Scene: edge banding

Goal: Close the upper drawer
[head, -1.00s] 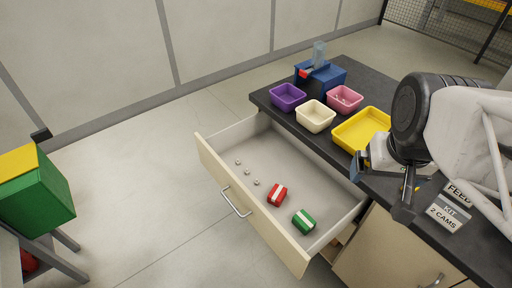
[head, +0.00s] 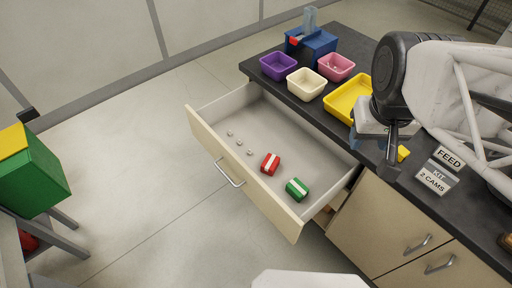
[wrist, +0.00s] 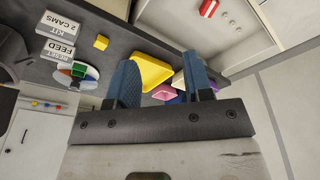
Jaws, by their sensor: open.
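The upper drawer (head: 237,176) is pulled far out of the cabinet, with its pale front and metal handle (head: 230,173) facing the lower left. A red block with a white band (head: 270,163), a green block with a white band (head: 297,189) and several small metal pieces lie inside it. The drawer also shows at the top of the wrist view (wrist: 226,38). My gripper (head: 372,150) is over the counter edge, right of the drawer, apart from the handle. In the wrist view my gripper (wrist: 161,80) has its two blue fingers spread, with nothing between them.
Purple (head: 279,66), cream (head: 306,83), pink (head: 336,67) and yellow (head: 346,99) bins stand on the dark counter beside a blue box (head: 311,45). A small yellow cube (head: 403,153) lies near my gripper. The floor before the drawer is clear.

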